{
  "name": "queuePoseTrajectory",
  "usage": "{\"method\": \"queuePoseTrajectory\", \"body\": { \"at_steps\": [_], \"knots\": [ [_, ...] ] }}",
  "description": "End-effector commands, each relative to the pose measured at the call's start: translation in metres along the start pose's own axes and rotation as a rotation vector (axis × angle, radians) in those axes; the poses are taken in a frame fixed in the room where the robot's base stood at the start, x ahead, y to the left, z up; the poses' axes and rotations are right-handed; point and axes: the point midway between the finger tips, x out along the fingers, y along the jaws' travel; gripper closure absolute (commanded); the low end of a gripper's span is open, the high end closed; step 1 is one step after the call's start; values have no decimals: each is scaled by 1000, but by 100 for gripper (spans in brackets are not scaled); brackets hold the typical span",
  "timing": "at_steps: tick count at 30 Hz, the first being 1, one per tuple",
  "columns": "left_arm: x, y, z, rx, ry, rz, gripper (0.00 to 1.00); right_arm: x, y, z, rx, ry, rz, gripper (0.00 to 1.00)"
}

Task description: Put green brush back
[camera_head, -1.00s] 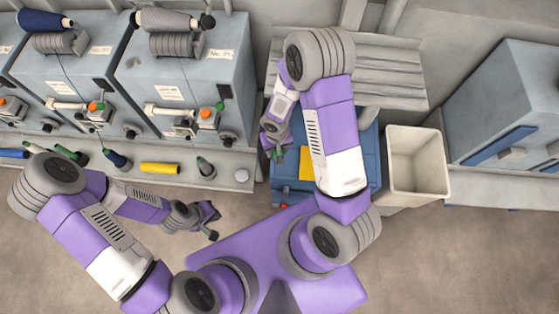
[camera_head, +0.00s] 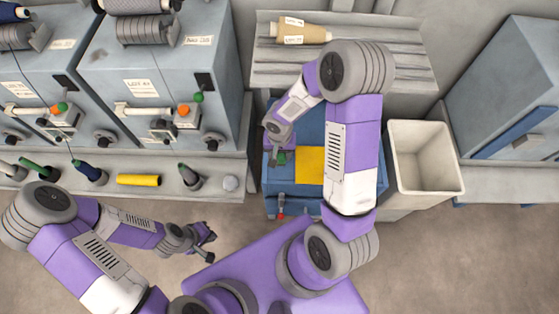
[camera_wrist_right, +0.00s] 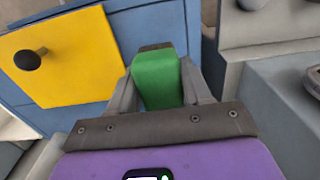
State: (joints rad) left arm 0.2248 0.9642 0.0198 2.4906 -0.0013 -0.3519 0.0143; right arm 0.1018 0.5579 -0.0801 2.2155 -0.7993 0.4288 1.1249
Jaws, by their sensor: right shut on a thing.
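The green brush (camera_wrist_right: 158,80) shows in the right wrist view as a green block with a dark end, between the fingers of my right gripper (camera_wrist_right: 160,85). My right gripper is shut on it. In the head view the right gripper (camera_head: 278,158) is over the left part of the blue cabinet (camera_head: 309,135), and only a small green piece (camera_head: 282,157) of the brush shows. My left gripper (camera_head: 210,240) is open and empty, over the floor in front of the machine ledge.
A yellow panel (camera_head: 310,165) lies on the blue cabinet; the wrist view shows a dark knob (camera_wrist_right: 28,60) on it. A cream bin (camera_head: 424,160) stands to the right. Spinning machines (camera_head: 150,85) and a ledge with bobbins and a yellow tube (camera_head: 138,180) are left. A tan cone (camera_head: 302,33) lies on the grey slatted shelf.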

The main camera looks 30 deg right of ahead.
Motion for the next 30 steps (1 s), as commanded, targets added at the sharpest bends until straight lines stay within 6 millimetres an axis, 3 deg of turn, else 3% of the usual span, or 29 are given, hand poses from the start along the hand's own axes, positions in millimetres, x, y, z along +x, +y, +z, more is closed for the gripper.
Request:
{"method": "queuePoseTrajectory", "body": {
  "at_steps": [9, 21, 22, 26, 30],
  "knots": [
    [16, -6, -1, 0, 0, 0, 100, 38, 0, 0, -1, -1, 0, 90],
    [20, -7, -1, 0, 0, 0, 100, 42, 0, 0, -1, 1, -1, 90],
    [19, -7, -1, 0, 0, 0, 100, 42, 0, 0, -1, 0, -1, 48],
    [18, -7, -1, 0, 0, 0, 100, 41, 0, 0, -1, 0, 0, 28],
    [18, -7, -1, 0, 0, 0, 100, 41, 0, 0, -1, 0, 0, 26]
  ]
}}
